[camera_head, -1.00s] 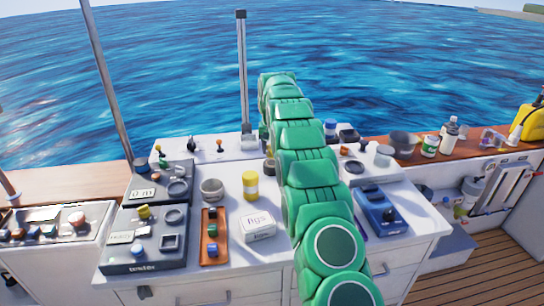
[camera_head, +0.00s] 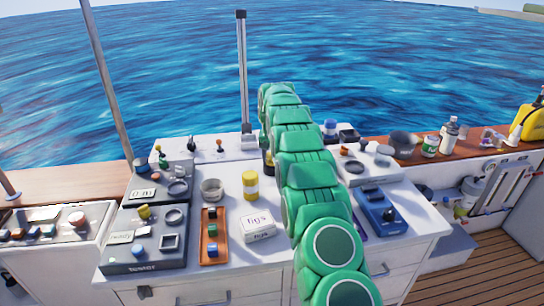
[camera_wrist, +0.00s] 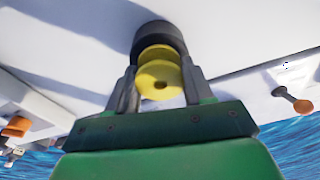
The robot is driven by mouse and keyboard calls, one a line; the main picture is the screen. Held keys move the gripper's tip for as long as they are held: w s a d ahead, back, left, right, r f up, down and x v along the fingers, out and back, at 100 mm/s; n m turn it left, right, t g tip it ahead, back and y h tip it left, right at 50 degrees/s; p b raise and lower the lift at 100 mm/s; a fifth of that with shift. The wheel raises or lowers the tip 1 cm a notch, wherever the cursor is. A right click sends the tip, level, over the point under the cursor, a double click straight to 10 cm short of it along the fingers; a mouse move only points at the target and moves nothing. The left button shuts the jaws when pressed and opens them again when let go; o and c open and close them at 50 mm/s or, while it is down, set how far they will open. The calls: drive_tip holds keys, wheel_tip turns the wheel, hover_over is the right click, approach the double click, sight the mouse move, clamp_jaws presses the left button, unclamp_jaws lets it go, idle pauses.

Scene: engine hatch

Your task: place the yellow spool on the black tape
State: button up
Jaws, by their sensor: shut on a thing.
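The yellow spool (camera_wrist: 158,78) is between the two fingers of my gripper (camera_wrist: 158,88), which is shut on it in the wrist view. The black tape (camera_wrist: 158,36) is a dark ring directly beyond the spool there, and the spool overlaps its near edge in the picture. I cannot tell whether spool and tape touch. In the head view my green arm reaches over the white counter and hides most of the gripper, the spool and the tape.
A yellow can (camera_head: 251,185), a grey bowl (camera_head: 212,189) and a white box (camera_head: 257,226) stand left of my arm. A blue device (camera_head: 381,210) lies to its right. An orange-tipped lever (camera_wrist: 298,103) is at the right in the wrist view.

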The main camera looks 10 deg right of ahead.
sight(272, 157)
drive_tip(key=shift+f, duration=0.1)
drive_tip(key=o, duration=1)
drive_tip(key=r, duration=0.4)
drive_tip(key=s+r, duration=0.1)
drive_tip(key=r, duration=0.7)
drive_tip(key=shift+s+a+r, duration=0.1)
drive_tip(key=shift+s+a, duration=0.05)
drive_tip(key=shift+s, duration=0.05)
